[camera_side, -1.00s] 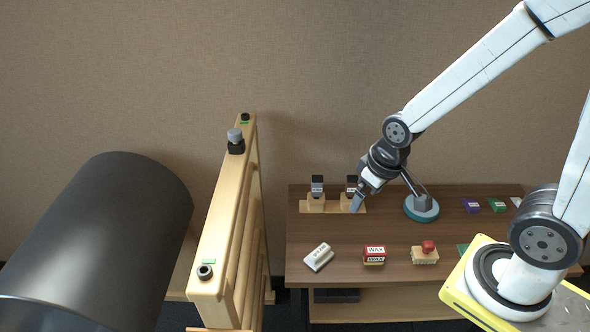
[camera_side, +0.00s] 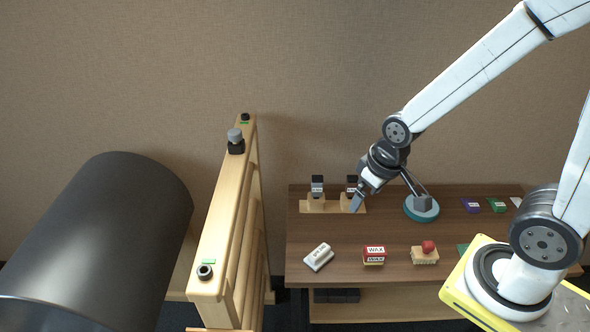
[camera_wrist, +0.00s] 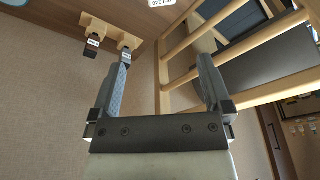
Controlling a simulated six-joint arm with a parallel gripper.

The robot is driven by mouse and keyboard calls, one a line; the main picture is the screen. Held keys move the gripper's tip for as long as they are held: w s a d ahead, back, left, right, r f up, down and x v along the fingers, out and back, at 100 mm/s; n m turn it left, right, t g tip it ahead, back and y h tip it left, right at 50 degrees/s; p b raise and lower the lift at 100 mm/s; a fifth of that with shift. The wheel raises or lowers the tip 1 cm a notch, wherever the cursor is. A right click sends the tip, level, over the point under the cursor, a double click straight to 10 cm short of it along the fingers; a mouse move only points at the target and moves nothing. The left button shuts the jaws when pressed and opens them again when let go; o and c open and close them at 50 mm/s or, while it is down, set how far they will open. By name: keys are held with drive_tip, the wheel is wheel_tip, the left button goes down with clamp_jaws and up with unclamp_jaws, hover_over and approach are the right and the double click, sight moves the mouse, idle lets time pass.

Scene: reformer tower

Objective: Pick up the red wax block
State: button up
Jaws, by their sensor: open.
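The red wax block (camera_side: 374,256) sits on the dark wooden table, with a white label reading WAX on its top and front. My gripper (camera_side: 357,201) is in the air behind and a little left of it in the side view, by the two black-topped pieces on a wooden base. In the wrist view my gripper (camera_wrist: 163,80) shows its two fingers wide apart with nothing between them. The wax block is not seen in the wrist view.
On the table (camera_side: 340,232) stand a white block (camera_side: 319,257), a brush with a red knob (camera_side: 425,253), a teal round stand (camera_side: 421,209) and the wooden base (camera_side: 318,206). A wooden ladder frame (camera_side: 226,230) and dark barrel (camera_side: 100,240) stand left.

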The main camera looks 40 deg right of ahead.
drive_tip(key=shift+c, duration=0.4)
drive_tip(key=n+g, duration=0.3)
drive_tip(key=n, duration=0.6)
hover_over(376, 250)
drive_tip(key=f, duration=2.1)
drive_tip(key=shift+w+a+f, duration=0.1)
drive_tip(key=shift+w+f, duration=0.15)
drive_tip(key=shift+f, duration=0.15)
drive_tip(key=shift+s+f, duration=0.2)
drive_tip(key=shift+f, duration=0.3)
